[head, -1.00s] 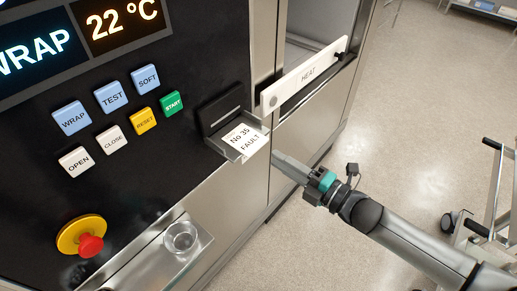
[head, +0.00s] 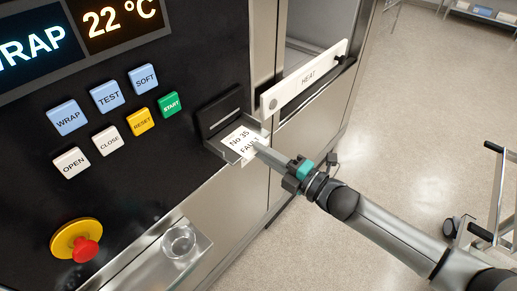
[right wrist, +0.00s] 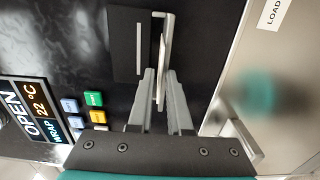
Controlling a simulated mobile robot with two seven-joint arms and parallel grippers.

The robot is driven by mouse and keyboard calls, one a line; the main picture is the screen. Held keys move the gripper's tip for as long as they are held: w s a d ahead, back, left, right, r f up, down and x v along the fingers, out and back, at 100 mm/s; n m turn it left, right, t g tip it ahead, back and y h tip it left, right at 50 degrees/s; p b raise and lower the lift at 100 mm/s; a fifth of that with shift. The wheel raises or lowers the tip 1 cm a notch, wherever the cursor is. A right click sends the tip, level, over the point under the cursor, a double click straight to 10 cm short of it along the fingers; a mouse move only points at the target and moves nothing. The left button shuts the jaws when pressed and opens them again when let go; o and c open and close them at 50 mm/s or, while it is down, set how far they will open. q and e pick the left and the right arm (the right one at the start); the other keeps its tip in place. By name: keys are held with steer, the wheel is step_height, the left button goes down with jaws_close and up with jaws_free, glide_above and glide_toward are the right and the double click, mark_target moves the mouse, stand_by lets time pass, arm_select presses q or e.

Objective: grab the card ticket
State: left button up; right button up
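The card ticket (head: 238,137) is white, printed "No 35 FAULT", and lies in the small metal tray (head: 222,151) below the black dispenser slot, its front end jutting out past the tray. My right gripper (head: 257,147) reaches in from the right, with its fingertips at the card's outer end. In the right wrist view the card (right wrist: 160,82) shows edge-on as a thin white strip between the two fingers. The fingers (right wrist: 160,76) stand apart on either side of it, with a small gap visible. My left gripper is out of view.
The black panel holds several buttons (head: 107,97) and a red emergency knob (head: 86,250). A white HEAT handle (head: 306,77) juts out above the tray. A wheeled trolley (head: 483,232) stands at right.

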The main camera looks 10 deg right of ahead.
jaws_close()
stand_by(0.5)
step_height(320, 180, up, 3)
steer(key=shift+f+p, duration=0.2)
steer(key=shift+p, duration=1)
steer(key=s+d+r+p, duration=0.5)
steer(key=s+d+p, duration=0.3)
steer(key=s, duration=0.3)
steer(key=shift+d, duration=0.35)
